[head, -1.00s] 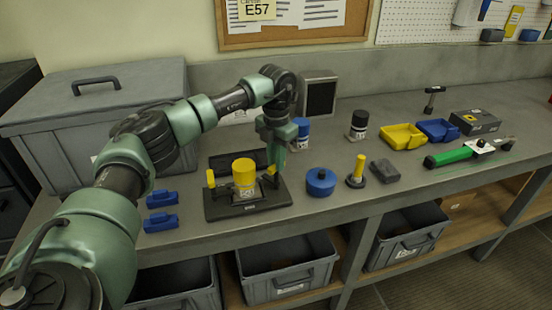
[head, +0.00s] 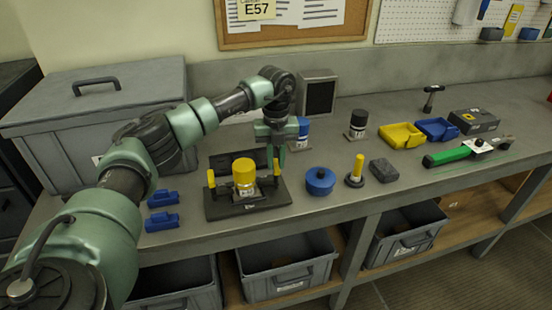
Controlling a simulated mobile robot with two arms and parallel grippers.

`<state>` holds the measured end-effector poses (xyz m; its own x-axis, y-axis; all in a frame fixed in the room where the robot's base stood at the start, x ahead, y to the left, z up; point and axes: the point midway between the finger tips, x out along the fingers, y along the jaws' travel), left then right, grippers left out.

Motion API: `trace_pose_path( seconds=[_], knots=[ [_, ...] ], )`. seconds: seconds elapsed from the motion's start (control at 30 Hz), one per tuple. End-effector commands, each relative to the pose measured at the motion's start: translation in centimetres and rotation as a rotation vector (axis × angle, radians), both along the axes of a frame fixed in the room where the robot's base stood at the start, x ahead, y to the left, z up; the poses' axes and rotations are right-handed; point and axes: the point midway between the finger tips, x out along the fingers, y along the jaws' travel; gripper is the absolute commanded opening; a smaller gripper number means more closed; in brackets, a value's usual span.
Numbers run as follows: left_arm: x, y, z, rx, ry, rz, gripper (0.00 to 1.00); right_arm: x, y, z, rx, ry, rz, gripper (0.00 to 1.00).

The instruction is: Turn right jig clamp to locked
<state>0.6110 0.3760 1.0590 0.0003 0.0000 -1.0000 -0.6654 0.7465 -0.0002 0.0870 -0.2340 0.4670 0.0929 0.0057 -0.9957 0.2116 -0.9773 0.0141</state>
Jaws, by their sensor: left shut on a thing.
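The black turret plate jig (head: 247,208) sits on the bench with a yellow-capped cylinder (head: 244,173) at its middle. The left jig clamp, a yellow lever (head: 211,179), stands upright on the plate's left side. The right jig clamp, a similar yellow lever (head: 277,172), stands on the right side. My left gripper (head: 276,163) points down over the right clamp, its green fingers on either side, shut on the lever. The fingers partly hide the lever. My right gripper is not in view.
Two blue blocks (head: 161,222) lie left of the jig. A blue round part (head: 320,181), a yellow peg on a dark base (head: 355,171) and a grey block (head: 384,171) stand to the right. A blue-capped container (head: 302,133) is behind my gripper.

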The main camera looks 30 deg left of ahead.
Motion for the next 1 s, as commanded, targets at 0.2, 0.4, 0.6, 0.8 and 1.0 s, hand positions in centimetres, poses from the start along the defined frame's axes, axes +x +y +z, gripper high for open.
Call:
trace_pose_path(
  seconds=[0.2, 0.4, 0.6, 0.8, 1.0],
  knots=[
    [0.03, -0.05, 0.03, 0.0, -0.001, 0.098, 0.0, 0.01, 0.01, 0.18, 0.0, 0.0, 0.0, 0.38],
    [0.03, -0.04, 0.02, 0.0, -0.001, 0.141, 0.0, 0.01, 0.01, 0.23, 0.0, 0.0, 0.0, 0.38],
    [0.03, -0.02, 0.02, 0.0, -0.001, 0.153, 0.0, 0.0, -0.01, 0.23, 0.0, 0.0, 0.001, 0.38],
    [0.03, -0.02, 0.02, 0.0, -0.001, 0.154, 0.0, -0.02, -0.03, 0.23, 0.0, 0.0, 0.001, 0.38],
    [0.03, 0.0, 0.03, 0.0, -0.001, 0.153, 0.38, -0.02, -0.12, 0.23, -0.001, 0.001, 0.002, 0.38]
  ],
)
